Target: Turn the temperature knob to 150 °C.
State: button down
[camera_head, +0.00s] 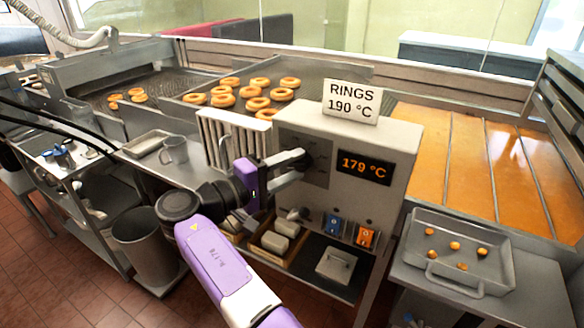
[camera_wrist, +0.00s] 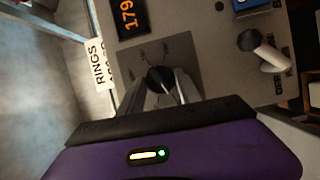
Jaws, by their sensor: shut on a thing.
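The temperature knob is a dark round knob (camera_wrist: 160,79) on a grey dial plate (camera_wrist: 190,60) on the front of the control box (camera_head: 390,142). My gripper (camera_wrist: 166,88) is shut on the knob, with a finger on either side of it. In the head view my gripper (camera_head: 290,162) reaches the box from the left and hides most of the knob. The orange display (camera_head: 364,167) to the right of the knob reads 179 °C. The wrist view shows only part of this display (camera_wrist: 127,17). The dial's marks are too small to read.
A sign (camera_head: 351,102) on the box reads RINGS 190 °C. Below are a blue switch (camera_head: 332,224), an orange switch (camera_head: 366,236) and a lever with a pale handle (camera_wrist: 270,56). A tray (camera_head: 440,278) with small pieces stands at right; a metal mug (camera_head: 174,151) stands at left.

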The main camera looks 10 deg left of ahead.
jog(key=c, duration=2.2)
grip_release()
jog(key=shift+f, duration=0.1)
jog(key=c, duration=0.8)
grip_release()
jog(key=shift+c, duration=0.2)
jog(key=b+v, duration=0.1)
jog(key=v, duration=0.6)
jog(key=shift+s+a+b, duration=0.25)
jog(key=shift+b, duration=0.15)
